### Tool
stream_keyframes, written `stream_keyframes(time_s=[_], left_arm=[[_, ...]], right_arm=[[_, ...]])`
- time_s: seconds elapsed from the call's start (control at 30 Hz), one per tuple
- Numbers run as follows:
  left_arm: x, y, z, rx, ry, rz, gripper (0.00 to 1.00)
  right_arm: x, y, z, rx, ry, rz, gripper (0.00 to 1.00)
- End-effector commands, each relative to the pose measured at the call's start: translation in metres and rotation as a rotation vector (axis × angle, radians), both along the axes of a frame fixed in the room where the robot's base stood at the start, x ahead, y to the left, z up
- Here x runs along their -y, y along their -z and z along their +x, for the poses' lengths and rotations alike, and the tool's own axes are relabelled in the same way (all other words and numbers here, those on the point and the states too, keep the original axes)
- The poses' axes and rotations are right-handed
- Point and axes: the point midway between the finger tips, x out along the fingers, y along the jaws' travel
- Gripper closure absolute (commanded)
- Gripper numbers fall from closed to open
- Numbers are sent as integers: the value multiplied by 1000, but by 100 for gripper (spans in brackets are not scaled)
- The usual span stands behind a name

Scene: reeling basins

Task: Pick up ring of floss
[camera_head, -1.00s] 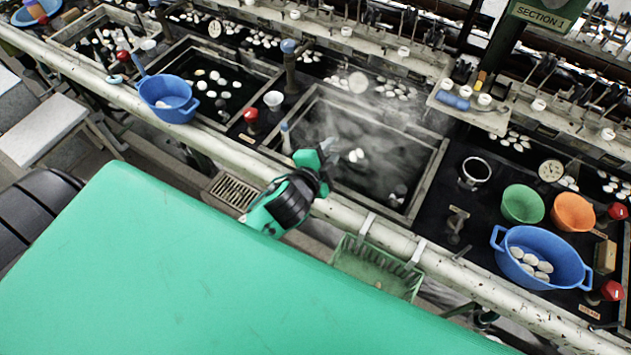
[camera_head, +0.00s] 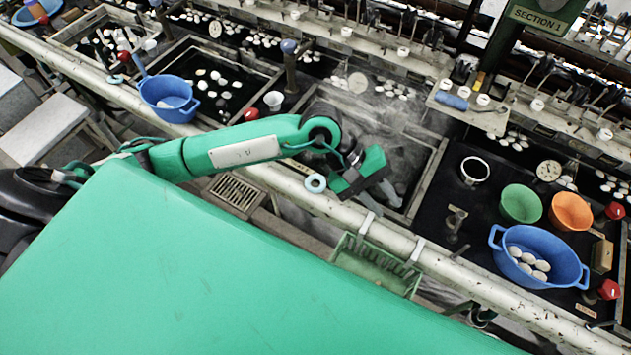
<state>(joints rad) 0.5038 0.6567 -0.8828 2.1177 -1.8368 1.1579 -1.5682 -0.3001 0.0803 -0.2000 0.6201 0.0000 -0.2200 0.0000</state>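My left arm reaches in from the left across the front rail. Its gripper (camera_head: 378,194) is over the front edge of the steaming middle basin (camera_head: 436,158), tilted down to the right. Its fingers are small and partly hidden, so I cannot tell whether they are open or shut. A small pale bluish ring (camera_head: 315,183) shows at the rail, left of the gripper and apart from its fingers. I cannot tell whether this is the ring of floss. Steam and the arm hide much of the basin. My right gripper is not in view.
A blue basin with white cocoons (camera_head: 540,256), a green bowl (camera_head: 520,204) and an orange bowl (camera_head: 571,212) stand at the right. A blue pan (camera_head: 168,98) stands at the left. A green rack (camera_head: 376,266) hangs from the pipe rail (camera_head: 440,262).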

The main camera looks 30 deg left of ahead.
Motion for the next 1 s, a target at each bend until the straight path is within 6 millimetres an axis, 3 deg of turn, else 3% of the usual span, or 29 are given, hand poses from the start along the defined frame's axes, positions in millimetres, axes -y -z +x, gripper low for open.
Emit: stream_keyframes(time_s=[0.1, 0.2, 0.3, 0.4, 0.57, 0.8, 1.0], left_arm=[[-54, 22, 19, 182, 146, 307, 72], [-98, 30, 35, 280, 243, 532, 72], [-132, 30, 47, 332, 310, 697, 72], [-152, 27, 53, 354, 347, 795, 72], [-162, 35, 57, 358, 364, 839, 72], [-162, 81, 61, 354, 364, 835, 72], [-162, 107, 66, 359, 361, 835, 72]], right_arm=[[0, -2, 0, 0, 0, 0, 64], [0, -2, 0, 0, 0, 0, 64], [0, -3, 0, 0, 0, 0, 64], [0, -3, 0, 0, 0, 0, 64], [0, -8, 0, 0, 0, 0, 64], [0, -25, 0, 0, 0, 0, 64], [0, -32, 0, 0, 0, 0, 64]])
